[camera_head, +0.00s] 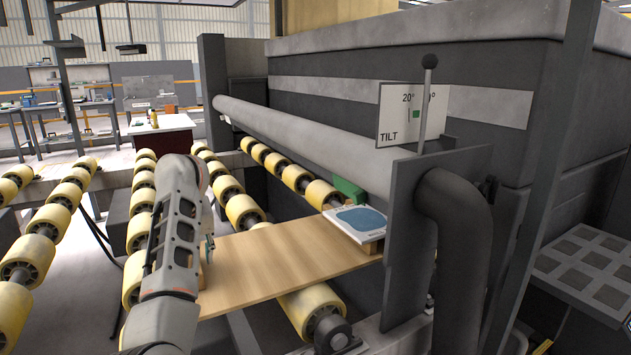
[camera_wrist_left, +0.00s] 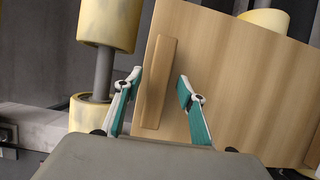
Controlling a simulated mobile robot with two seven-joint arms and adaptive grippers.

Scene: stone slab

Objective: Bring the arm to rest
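My left arm (camera_head: 178,235) reaches in from the lower left of the head view. My left gripper (camera_head: 209,246) is at the left edge of a light wooden board (camera_head: 280,262), mostly hidden behind the arm's wrist. In the left wrist view the gripper (camera_wrist_left: 160,77) is open, its two teal-padded fingers apart. A raised wooden strip (camera_wrist_left: 158,82) on the board (camera_wrist_left: 240,75) shows between and beyond the fingers; I cannot tell whether they touch the strip. My right gripper is in neither view.
The board lies across yellow rollers (camera_head: 243,210). A white panel with a blue patch (camera_head: 358,219) sits at its right end. A grey post with a thick pipe (camera_head: 452,200) and a lever beside a TILT sign (camera_head: 398,112) stand right. A large grey slab machine fills the back.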

